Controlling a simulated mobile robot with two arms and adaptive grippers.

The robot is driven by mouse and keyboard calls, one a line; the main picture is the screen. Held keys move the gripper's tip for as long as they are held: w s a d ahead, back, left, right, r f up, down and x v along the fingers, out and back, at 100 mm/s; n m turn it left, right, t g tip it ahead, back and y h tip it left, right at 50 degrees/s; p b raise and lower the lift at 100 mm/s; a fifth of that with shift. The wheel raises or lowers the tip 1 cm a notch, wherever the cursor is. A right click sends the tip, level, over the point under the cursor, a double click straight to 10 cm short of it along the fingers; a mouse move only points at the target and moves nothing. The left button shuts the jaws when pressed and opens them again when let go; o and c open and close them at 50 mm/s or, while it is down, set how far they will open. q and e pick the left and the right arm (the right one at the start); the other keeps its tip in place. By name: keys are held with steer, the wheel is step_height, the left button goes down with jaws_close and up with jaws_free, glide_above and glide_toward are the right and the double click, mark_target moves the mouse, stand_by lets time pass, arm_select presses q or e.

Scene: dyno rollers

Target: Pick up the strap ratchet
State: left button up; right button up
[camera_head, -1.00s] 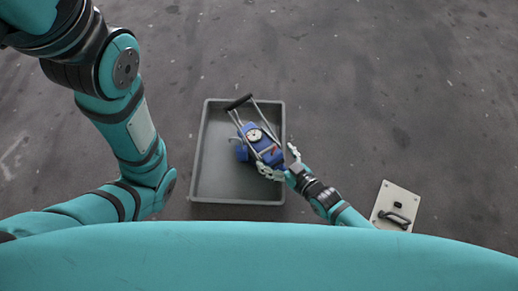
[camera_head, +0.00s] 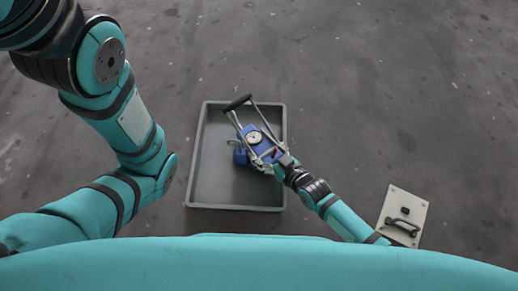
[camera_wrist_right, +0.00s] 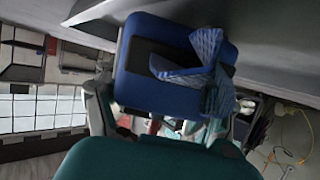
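The strap ratchet (camera_head: 254,139) has a blue body, a round white dial, metal bars and a black grip. It lies in the grey tray (camera_head: 216,190), its black grip over the tray's far rim. My right gripper (camera_head: 275,160) is at its near right end. In the right wrist view the blue body (camera_wrist_right: 137,85), with a patterned blue strap on it, sits between the two fingers (camera_wrist_right: 165,108). I cannot tell whether both fingers press on it. My left arm shows at the left; its gripper is out of view.
A pale plate with a dark handle (camera_head: 402,215) lies on the floor right of the tray, beside my right forearm. The tray's left and near parts are empty.

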steer(key=c, duration=0.9)
steer(key=shift+w+r, duration=0.1)
steer(key=shift+r, duration=0.05)
steer(key=shift+c, duration=0.8)
